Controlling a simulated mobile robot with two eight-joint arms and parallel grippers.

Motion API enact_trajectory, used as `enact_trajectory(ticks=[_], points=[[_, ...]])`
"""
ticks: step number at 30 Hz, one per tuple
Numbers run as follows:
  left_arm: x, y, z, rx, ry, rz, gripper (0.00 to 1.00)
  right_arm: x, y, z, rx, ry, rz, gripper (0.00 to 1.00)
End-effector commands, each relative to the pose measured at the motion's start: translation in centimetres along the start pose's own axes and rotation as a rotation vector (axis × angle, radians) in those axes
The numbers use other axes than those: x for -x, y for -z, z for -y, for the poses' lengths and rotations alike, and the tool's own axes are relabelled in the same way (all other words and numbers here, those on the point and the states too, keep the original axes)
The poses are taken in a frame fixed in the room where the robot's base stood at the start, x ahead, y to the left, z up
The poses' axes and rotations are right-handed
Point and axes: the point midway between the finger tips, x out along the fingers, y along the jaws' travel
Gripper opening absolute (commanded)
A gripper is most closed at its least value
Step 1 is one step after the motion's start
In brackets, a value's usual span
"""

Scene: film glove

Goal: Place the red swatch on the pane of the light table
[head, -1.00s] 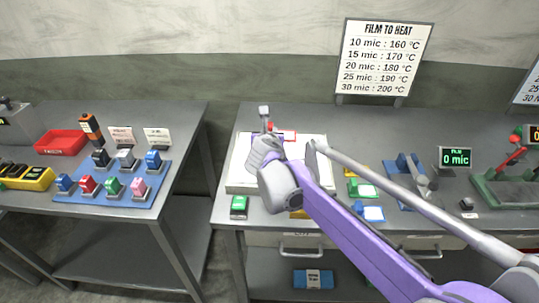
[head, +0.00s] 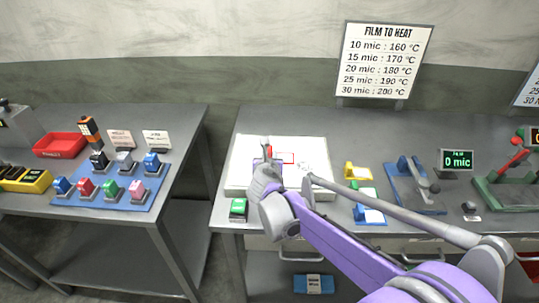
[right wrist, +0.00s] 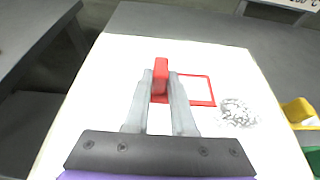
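The red swatch has an upright red grip (right wrist: 161,80) and a flat red-edged frame (right wrist: 212,90) to its right. In the head view its frame (head: 285,157) shows over the white pane. My right gripper (right wrist: 160,88) has its fingers on both sides of the red grip and looks shut on it. The light table's bright pane (right wrist: 100,85) fills most of the right wrist view. The swatch is at or just above the pane; I cannot tell if it touches. In the head view, my right gripper (head: 266,160) partly hides the light table (head: 240,165). My left gripper is not in view.
A speckled grey patch (right wrist: 237,112) shows on the pane, right of the swatch. Yellow (head: 356,171) and blue (head: 369,215) swatches lie right of the light table. A green block (head: 238,209) stands at its front left. A blue tray (head: 415,187) stands farther right.

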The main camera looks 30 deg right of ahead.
Motion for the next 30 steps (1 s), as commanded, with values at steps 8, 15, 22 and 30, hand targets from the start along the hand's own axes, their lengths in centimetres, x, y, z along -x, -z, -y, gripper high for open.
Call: enact_trajectory(ticks=[8,15,22,30], points=[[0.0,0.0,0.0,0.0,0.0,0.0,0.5,0.0,-0.1,0.0,0.0,0.0,0.0,0.51],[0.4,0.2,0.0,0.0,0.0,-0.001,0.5,0.3,-0.5,0.0,0.0,0.0,0.0,0.51],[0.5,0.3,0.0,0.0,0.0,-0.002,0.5,4.1,-0.4,-0.1,0.001,-0.002,0.0,0.51],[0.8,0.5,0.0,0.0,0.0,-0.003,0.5,9.6,-0.3,-0.1,0.001,-0.002,0.0,0.51]])
